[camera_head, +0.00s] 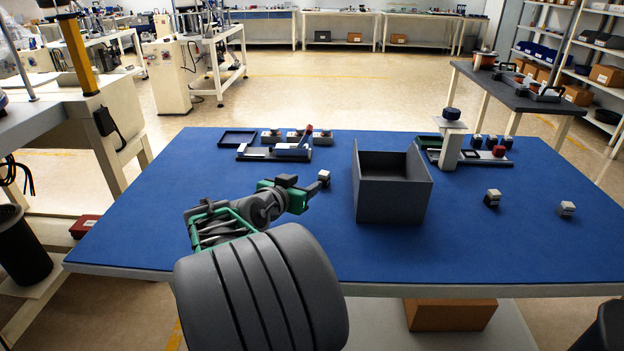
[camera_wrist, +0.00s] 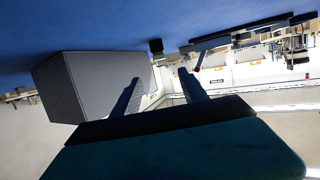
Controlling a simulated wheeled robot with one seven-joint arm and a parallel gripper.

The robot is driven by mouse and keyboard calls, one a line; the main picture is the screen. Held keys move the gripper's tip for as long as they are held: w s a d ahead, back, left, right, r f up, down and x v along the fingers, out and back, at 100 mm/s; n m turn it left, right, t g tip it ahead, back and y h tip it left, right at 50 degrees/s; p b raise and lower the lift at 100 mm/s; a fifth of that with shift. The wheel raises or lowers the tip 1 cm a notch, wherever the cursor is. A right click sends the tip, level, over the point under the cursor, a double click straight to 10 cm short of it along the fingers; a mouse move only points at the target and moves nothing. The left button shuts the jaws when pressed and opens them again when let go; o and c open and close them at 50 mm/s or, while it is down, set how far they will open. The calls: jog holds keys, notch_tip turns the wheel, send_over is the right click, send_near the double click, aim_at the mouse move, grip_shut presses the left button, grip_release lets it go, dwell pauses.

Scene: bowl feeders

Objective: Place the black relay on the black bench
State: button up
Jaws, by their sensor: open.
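My gripper (camera_head: 304,190) is low over the left-middle of the blue table. In the wrist view its two fingers (camera_wrist: 163,86) are spread apart with nothing between them. A small dark block with a light top (camera_head: 324,176) sits on the table just beyond the gripper. It shows as a small dark cube in the wrist view (camera_wrist: 156,45). Similar small blocks stand on the right, one dark with a light top (camera_head: 493,198) and one paler (camera_head: 567,208). I cannot tell which is the black relay. The black bench (camera_head: 472,76) stands at the back right.
A grey open bin (camera_head: 392,203) stands right of my gripper and fills the left of the wrist view (camera_wrist: 92,85). Fixtures and trays (camera_head: 275,150) line the table's far edge. A white post (camera_head: 451,145) rises at the far right. Items (camera_head: 540,92) occupy the bench's right side.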

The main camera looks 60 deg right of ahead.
aim_at(322, 177)
jog(key=shift+y, duration=0.3)
jog(key=p+x, duration=0.5)
jog(key=p, duration=1.5)
jog(key=x, duration=0.3)
jog(key=p+x, duration=0.1)
jog(key=x, duration=0.3)
jog(key=shift+s+d+f, duration=0.1)
jog(key=shift+d+f, duration=0.1)
jog(key=shift+f, duration=0.1)
grip_shut()
